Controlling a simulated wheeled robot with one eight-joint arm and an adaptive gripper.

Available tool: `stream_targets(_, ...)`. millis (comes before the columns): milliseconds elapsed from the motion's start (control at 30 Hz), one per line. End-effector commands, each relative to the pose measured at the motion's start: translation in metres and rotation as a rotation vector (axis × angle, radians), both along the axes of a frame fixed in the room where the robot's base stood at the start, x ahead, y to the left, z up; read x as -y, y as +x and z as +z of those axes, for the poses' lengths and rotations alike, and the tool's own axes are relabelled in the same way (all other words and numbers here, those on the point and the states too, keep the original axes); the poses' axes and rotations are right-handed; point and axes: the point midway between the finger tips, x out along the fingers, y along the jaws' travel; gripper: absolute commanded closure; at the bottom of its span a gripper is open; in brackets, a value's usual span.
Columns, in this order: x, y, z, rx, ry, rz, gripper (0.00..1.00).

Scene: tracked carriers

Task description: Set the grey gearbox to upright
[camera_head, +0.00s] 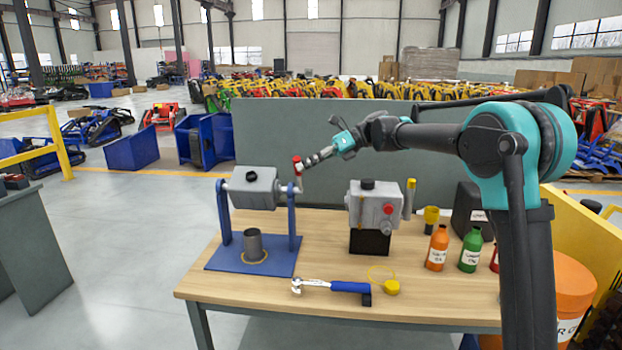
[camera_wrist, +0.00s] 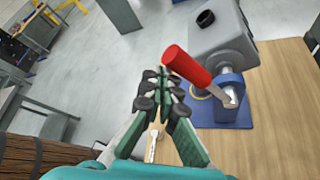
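The grey gearbox (camera_head: 253,188) hangs between the two posts of a blue stand (camera_head: 222,262) at the table's left. Its body looks tilted, with a black cap (camera_head: 251,176) on the upper face. A crank with a red handle (camera_head: 297,163) is at its right side. In the wrist view the red handle (camera_wrist: 187,65) lies just beyond and right of my fingertips, with the gearbox (camera_wrist: 218,35) behind it. My gripper (camera_head: 312,160) is beside the handle. Its fingers (camera_wrist: 160,76) are drawn close together, with nothing visible between them. Whether the fingertips touch the handle is unclear.
A second grey unit (camera_head: 374,205) with a red knob stands on a black block mid-table. A grey cup (camera_head: 253,246) sits on the stand's base. Orange (camera_head: 437,250) and green (camera_head: 470,252) bottles stand at right. A grey panel (camera_head: 270,130) rises behind.

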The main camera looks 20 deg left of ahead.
Motion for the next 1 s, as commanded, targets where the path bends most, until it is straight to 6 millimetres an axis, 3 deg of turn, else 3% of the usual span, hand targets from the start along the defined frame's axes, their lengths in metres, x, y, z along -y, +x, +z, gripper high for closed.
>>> stream_targets(500, -0.013, 0.054, 0.021, 0.002, 0.001, -0.002, 1.00)
stream_targets(1000, -0.017, 0.072, 0.024, 0.002, 0.006, -0.008, 1.00)
